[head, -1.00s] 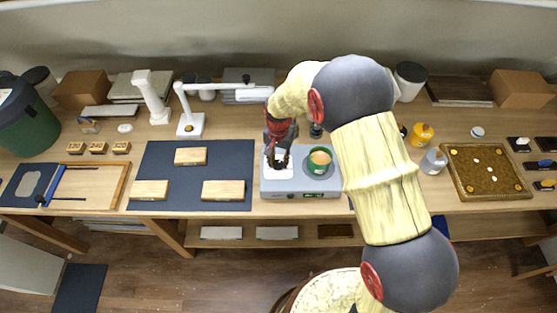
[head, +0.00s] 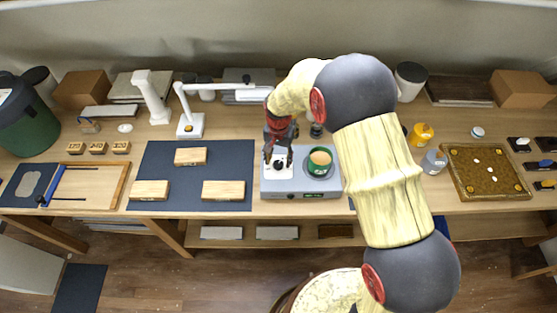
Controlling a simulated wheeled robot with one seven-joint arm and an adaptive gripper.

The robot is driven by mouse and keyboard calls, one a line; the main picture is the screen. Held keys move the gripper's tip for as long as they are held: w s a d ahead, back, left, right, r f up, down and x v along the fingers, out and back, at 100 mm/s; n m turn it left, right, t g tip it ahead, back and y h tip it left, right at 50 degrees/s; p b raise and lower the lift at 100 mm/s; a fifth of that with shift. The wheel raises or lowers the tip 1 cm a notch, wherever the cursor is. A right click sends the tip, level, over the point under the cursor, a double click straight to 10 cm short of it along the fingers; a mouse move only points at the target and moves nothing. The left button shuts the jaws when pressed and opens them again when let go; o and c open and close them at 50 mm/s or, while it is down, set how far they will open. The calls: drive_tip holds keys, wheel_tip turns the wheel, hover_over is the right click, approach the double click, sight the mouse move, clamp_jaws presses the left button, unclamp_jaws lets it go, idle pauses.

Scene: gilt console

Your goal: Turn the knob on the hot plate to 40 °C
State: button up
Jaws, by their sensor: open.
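The hot plate (head: 300,187) is a grey box on the wooden console, with a white panel (head: 285,171) on its left top. A dark knob (head: 278,166) shows on that panel, partly hidden by my gripper. A green cup (head: 313,168) with tan contents stands on the right of the hot plate. Small displays or marks on its front face are too small to read. My gripper (head: 278,154) is open and points down, its dark fingers over the panel around or just above the knob. I cannot tell whether they touch it.
A dark mat with wooden blocks (head: 223,190) lies left of the hot plate. A white desk lamp (head: 190,124) stands behind. A grey bottle (head: 434,161), an orange bottle (head: 421,135) and a framed board (head: 485,172) stand right. My arm covers the table right of the hot plate.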

sight(278, 162)
wheel_tip(278, 162, up, 11)
idle(0.3)
idle(0.5)
